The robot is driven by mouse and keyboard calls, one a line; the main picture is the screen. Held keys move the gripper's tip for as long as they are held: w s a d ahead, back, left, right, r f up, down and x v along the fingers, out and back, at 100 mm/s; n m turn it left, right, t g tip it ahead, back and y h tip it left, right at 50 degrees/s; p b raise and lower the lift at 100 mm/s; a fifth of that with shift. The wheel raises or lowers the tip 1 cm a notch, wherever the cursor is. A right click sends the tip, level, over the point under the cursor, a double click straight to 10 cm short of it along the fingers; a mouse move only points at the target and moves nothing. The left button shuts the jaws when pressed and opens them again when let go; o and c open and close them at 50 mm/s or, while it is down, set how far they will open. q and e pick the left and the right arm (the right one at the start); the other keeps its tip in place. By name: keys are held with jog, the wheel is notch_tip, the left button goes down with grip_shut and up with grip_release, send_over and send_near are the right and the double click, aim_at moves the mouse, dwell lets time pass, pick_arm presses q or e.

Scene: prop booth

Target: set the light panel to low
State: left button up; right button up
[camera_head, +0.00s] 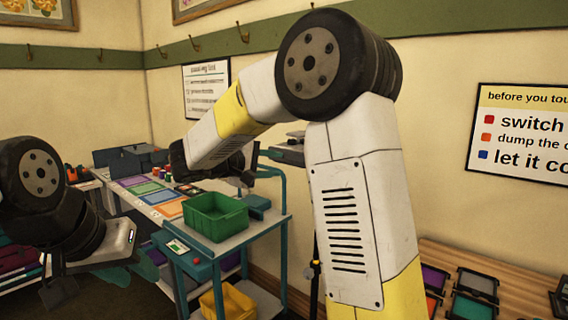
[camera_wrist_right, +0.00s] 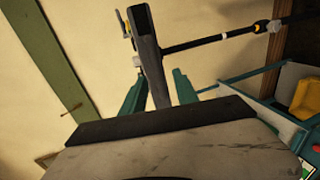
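A dark, thin slab on a black stand pole, which looks like the light panel (camera_wrist_right: 150,50), shows nearly edge-on in the right wrist view. In the head view a grey flat piece, probably the same panel (camera_head: 289,150), is mostly hidden behind my right arm. No setting or control on it can be read. My right gripper (camera_wrist_right: 158,88) has its teal fingers apart, one on either side of the slab's lower part; I cannot tell whether they touch it. My left gripper (camera_head: 128,270) hangs low at the left, its fingers partly hidden by its wrist.
A teal cart (camera_head: 236,241) carries a green bin (camera_head: 215,220), with a yellow bin (camera_head: 228,302) below. Behind is a table with coloured mats (camera_head: 150,193). A wooden bench (camera_head: 520,295) with dark trays stands at the lower right. Walls are close behind.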

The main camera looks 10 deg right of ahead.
aim_at(286, 162)
jog(key=x, duration=0.7)
jog(key=shift+w+r, duration=0.2)
jog(key=shift+w, duration=0.4)
grip_shut()
dwell(0.9)
